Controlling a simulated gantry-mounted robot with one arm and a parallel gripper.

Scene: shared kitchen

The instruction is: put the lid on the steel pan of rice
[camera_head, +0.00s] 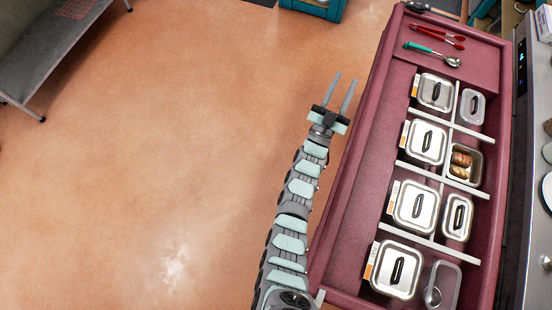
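My gripper (345,79) is open and empty, its two fingers apart, over the floor just left of the maroon counter. Several steel pans sit in the counter's wells. The left column has larger pans with steel lids and dark handles: a far one (435,92), a second (426,142), a third (414,206) and a near one (396,270). An uncovered small steel pan (464,163) in the right column holds brown pieces. No rice is visible, so I cannot tell which pan is the rice pan. No loose lid is clearly visible.
The right column also has a far grey covered pan (472,106), a steel-lidded pan (457,217) and a near grey container (441,287) with a round metal thing. Red tongs (440,36) and a green-handled spoon (432,54) lie at the far end.

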